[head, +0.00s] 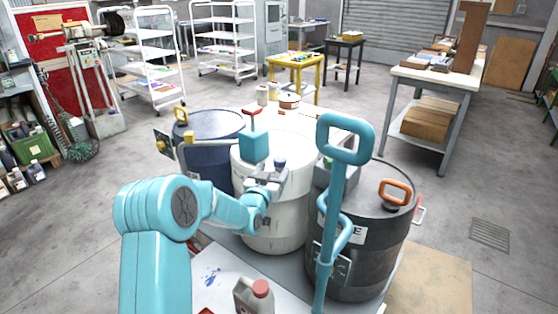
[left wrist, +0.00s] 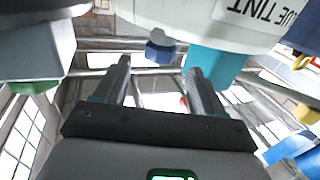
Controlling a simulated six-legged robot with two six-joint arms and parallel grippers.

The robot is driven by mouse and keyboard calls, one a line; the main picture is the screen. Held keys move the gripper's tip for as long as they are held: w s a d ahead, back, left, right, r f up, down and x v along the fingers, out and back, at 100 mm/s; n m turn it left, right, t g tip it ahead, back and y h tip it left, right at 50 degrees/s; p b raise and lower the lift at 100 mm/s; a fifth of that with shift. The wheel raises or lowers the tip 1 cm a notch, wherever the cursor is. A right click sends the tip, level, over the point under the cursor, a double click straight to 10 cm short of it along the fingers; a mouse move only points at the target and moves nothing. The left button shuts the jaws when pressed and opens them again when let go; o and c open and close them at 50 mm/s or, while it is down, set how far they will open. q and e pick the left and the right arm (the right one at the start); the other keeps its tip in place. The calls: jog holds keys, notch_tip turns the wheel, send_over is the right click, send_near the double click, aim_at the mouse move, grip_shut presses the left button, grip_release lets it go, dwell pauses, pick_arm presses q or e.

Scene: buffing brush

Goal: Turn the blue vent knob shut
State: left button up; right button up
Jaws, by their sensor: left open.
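A small dark blue knob (head: 280,162) shows at the near side of the white drum (head: 278,218), beside a teal block (head: 254,147). My left gripper (head: 264,182) is just below and in front of the knob, and its fingers are small in the head view. In the left wrist view the knob (left wrist: 160,51) shows beyond the gap between the two open fingers of my left gripper (left wrist: 160,80). The fingers are apart and hold nothing; I cannot tell if they reach the knob. The teal block (left wrist: 214,62) is right of it there. My right gripper is not in view.
A dark blue drum (head: 208,127) stands left and a dark grey drum (head: 375,240) with an orange handle (head: 396,192) stands right. A tall teal post with a looped top (head: 334,200) rises in front. A grey bottle (head: 254,294) with a red cap stands nearby.

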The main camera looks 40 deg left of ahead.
aim_at(278, 164)
pick_arm(q)
jog(key=x, duration=0.5)
jog(key=shift+w+p, duration=0.15)
jog(key=shift+p, duration=0.2)
